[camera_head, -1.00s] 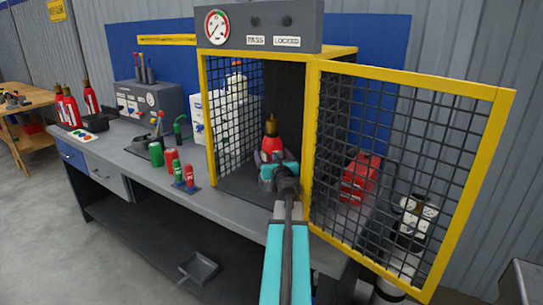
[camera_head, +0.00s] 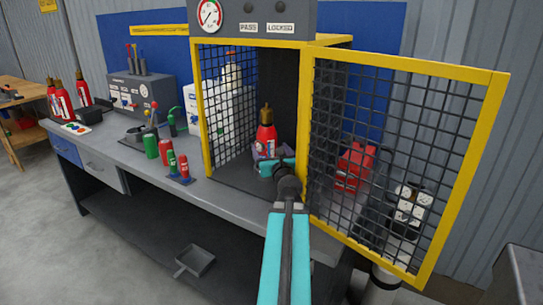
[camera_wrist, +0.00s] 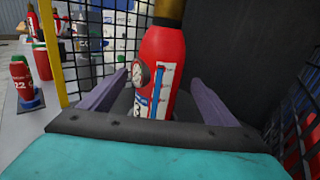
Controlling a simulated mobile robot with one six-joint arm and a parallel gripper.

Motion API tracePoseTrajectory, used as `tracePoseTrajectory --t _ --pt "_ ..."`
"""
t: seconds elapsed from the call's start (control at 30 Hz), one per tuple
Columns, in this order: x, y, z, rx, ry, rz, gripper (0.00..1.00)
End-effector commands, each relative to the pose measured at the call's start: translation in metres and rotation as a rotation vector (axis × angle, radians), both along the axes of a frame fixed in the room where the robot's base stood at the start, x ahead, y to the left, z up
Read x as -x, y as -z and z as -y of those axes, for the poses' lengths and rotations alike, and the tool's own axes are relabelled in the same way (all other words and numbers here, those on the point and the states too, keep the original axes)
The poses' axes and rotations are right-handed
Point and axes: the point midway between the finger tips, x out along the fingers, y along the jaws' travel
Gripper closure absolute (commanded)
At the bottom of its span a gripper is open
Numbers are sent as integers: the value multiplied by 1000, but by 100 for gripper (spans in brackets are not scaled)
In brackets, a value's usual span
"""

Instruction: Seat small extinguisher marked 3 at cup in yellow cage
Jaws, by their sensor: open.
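A small red extinguisher (camera_head: 266,138) with a brass top stands upright inside the yellow cage (camera_head: 406,63). In the wrist view the extinguisher (camera_wrist: 170,65) shows a round gauge and a white and blue label. The number at the label's lower edge is cut off by my gripper, so I cannot read it. My gripper (camera_head: 272,163) is open inside the cage, low at the extinguisher's front. In the wrist view the purple fingers of my gripper (camera_wrist: 158,97) lie apart, one on either side of the body, with gaps showing. The extinguisher's base and the cup are hidden.
The mesh door (camera_head: 400,150) stands open on the right, close beside my arm. Green and red cylinders (camera_head: 165,150) stand on the bench (camera_head: 120,160) left of the cage. Larger red extinguishers (camera_head: 62,98) stand at the far left. A red object (camera_head: 354,166) is behind the door mesh.

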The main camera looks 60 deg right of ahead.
Motion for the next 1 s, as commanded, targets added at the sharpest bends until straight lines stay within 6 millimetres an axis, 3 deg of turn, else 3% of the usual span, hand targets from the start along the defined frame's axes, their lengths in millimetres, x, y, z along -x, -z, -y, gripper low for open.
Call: tracePoseTrajectory --t 1.0 --pt "18 3 -16 1 7 -1 18"
